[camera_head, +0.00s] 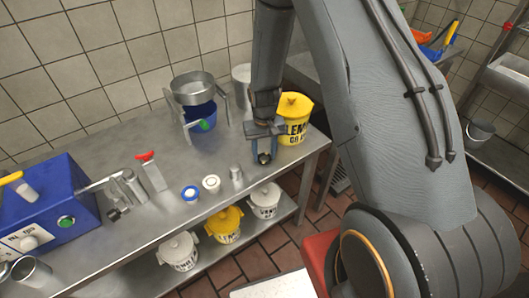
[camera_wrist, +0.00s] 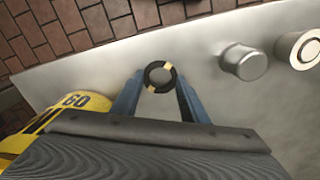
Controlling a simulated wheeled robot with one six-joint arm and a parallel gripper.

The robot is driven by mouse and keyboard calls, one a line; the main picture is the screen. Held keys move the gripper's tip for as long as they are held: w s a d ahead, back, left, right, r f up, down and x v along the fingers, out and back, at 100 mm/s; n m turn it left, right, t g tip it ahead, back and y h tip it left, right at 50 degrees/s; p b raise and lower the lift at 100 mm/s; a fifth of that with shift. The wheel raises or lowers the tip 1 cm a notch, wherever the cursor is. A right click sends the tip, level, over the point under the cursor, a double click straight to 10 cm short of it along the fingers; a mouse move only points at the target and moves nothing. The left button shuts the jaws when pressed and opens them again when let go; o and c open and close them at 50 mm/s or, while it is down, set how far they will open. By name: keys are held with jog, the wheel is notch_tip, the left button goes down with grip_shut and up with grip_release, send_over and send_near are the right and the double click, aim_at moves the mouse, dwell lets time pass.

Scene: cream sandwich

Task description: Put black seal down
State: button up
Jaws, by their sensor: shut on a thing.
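A black seal (camera_wrist: 160,77), a ring with yellow marks, is held between the two blue fingers of my gripper (camera_wrist: 158,90) in the wrist view. In the head view my gripper (camera_head: 263,150) points down over the right part of the metal table (camera_head: 165,206). The seal (camera_head: 264,158) shows there as a small dark ring at the fingertips. I cannot tell whether the seal touches the tabletop. The yellow lemon pot (camera_head: 293,122) stands just behind and to the right of the gripper.
A small metal cup (camera_head: 236,173), a white ring-shaped piece (camera_head: 211,183) and a blue-and-white one (camera_head: 190,194) stand left of my gripper. A metal bowl on a stand (camera_head: 194,90) is behind. A blue machine (camera_head: 50,212) fills the left. The table's front edge is close.

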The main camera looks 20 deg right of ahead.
jog(key=shift+f, duration=0.15)
jog(key=o, duration=1.1)
jog(key=shift+d, duration=0.1)
